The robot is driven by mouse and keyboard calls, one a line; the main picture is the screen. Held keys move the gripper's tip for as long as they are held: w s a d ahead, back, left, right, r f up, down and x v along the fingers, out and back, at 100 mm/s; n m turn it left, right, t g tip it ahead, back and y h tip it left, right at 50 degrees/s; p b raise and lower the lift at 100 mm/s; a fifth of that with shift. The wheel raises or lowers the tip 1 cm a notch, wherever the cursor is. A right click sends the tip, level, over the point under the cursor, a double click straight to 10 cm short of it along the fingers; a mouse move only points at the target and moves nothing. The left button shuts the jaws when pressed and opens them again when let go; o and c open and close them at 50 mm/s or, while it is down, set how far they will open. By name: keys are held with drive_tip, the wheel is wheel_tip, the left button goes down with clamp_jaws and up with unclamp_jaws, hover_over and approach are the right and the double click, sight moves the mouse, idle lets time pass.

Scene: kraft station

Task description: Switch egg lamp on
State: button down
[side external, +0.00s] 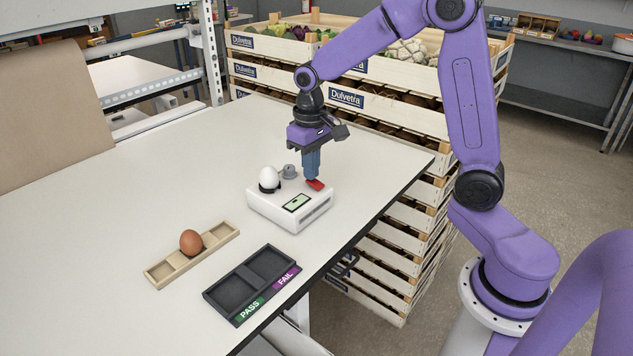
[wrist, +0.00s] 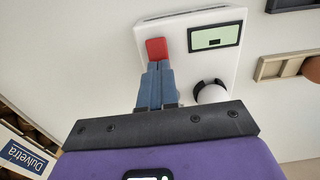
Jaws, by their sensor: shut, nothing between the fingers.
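The egg lamp is a white box (side external: 285,214) with a small display (side external: 297,203), a red switch (side external: 315,185) and a white egg (side external: 268,177) in a dark holder on top. My gripper (side external: 312,177) is shut and empty, pointing down with its blue fingertips at the red switch. In the wrist view the fingertips (wrist: 158,66) meet the edge of the red switch (wrist: 157,48); I cannot tell whether they press on it. The display (wrist: 214,36) looks pale green with a dark mark.
A wooden tray (side external: 160,274) holds a brown egg (side external: 191,242) at the front left. A dark two-compartment tray (side external: 222,300) marked PASS and FAIL stands empty at the table's front edge. Stacked Dulvetra crates (side external: 415,222) stand behind the table's right edge. The table's left is clear.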

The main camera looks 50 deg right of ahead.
drive_tip(key=shift+f, duration=0.35)
idle(0.3)
drive_tip(key=shift+r, duration=3.5)
drive_tip(key=shift+s+a, duration=0.25)
drive_tip(key=s+a+f+n, duration=0.2)
drive_tip(key=s+n, duration=0.4)
drive_tip(key=s, duration=0.7)
drive_tip(key=s+a+f+n, duration=0.2)
drive_tip(key=s+n, duration=0.4)
drive_tip(key=s, duration=0.7)
drive_tip(key=shift+s+a+f+n, duration=0.15)
drive_tip(key=shift+s+f+n, duration=0.15)
drive_tip(key=shift+s+f, duration=0.1)
